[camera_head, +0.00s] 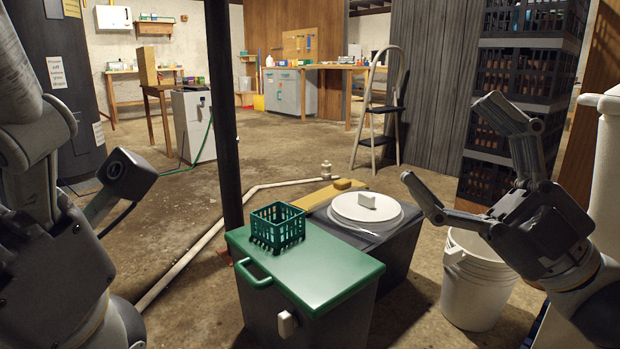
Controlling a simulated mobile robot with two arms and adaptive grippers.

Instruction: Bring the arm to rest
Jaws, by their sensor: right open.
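My right gripper (450,143) is at the right of the head view, its two dark grey fingers spread wide apart with nothing between them. It is raised, and in the picture it overlaps the white bucket and the stacked crates behind. My left arm (50,250) fills the left edge of the view. Its gripper cannot be made out in the frame.
A dark bin with a green lid (320,262) bears a green basket (277,226). Beside it is a dark box with a round white lid (366,207). A white bucket (475,285) stands below my right gripper. A dark post (224,120) rises left of centre.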

